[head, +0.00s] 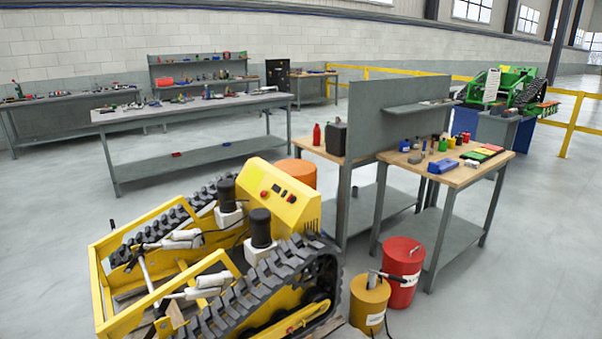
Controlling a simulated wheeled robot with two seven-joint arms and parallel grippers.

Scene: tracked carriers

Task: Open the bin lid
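A red round bin (403,275) with a white label stands on the floor at the lower right, in front of the wooden-topped workbench. Its red top (402,250) looks closed, with a small dark part near its right edge. A yellow-orange can (369,305) stands just left of it, with a grey and black handle reaching across in front of the red bin. A larger orange drum (296,173) is partly hidden behind the yellow tracked carrier (265,195). Which one is the task's bin is not certain. Neither of my grippers is in view.
The yellow carrier fills the lower left, close to the yellow-orange can. The workbench (462,176) with tools stands behind the red bin. A long grey table (200,110) stands further back. The floor right of the red bin is clear, up to a yellow railing (572,125).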

